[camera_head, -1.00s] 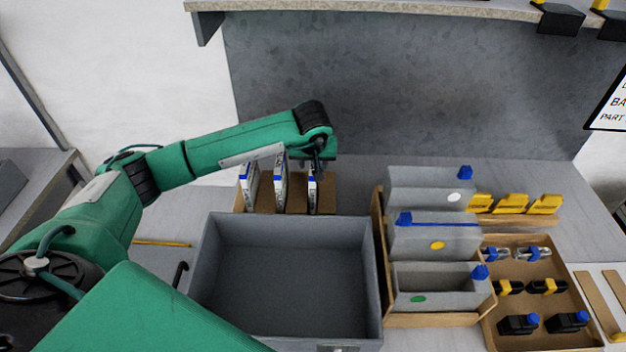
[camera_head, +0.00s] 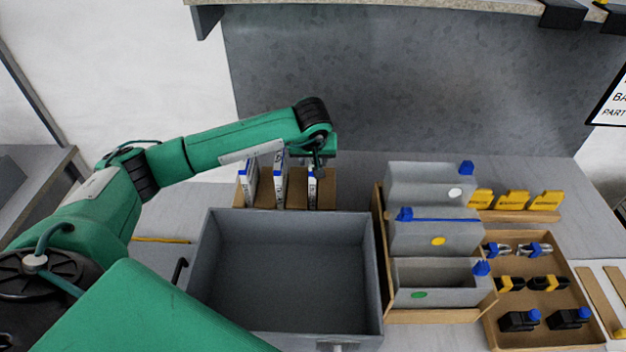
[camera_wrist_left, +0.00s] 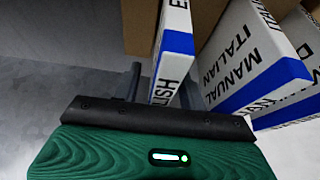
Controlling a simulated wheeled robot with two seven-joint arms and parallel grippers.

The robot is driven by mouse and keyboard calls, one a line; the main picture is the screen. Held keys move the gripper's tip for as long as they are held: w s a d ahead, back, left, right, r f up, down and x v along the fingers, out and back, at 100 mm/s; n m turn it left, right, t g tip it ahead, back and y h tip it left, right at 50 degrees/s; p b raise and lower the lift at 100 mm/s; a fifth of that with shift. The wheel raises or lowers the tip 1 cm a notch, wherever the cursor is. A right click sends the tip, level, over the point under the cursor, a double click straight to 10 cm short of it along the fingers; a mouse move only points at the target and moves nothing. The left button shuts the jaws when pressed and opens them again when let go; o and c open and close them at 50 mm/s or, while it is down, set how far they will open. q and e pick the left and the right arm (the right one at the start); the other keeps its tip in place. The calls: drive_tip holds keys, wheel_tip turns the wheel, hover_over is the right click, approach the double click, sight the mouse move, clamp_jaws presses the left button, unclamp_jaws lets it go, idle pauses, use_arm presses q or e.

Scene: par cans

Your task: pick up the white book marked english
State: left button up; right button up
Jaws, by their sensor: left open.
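Three white books with blue bands stand upright in a brown rack (camera_head: 295,199) behind the grey bin. The rightmost book (camera_head: 313,190) is the one under my left gripper (camera_head: 317,168). In the left wrist view a white book (camera_wrist_left: 172,50) shows the letters "LISH", with part of its marking hidden. My left gripper (camera_wrist_left: 160,80) is open, with its fingers around or just beside this book; I cannot tell if they touch it. Beside it stands a book marked "MANUAL ITALIAN" (camera_wrist_left: 250,50). My right gripper is not in view.
A large empty grey bin (camera_head: 285,265) stands in front of the rack. To its right are grey bins with blue clips (camera_head: 430,230) and a wooden tray (camera_head: 545,275) of small parts. A grey panel (camera_head: 420,80) rises behind, under a shelf.

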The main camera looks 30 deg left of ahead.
use_arm(q)
clamp_jaws()
drive_tip(key=shift+r, duration=0.1)
idle(0.4)
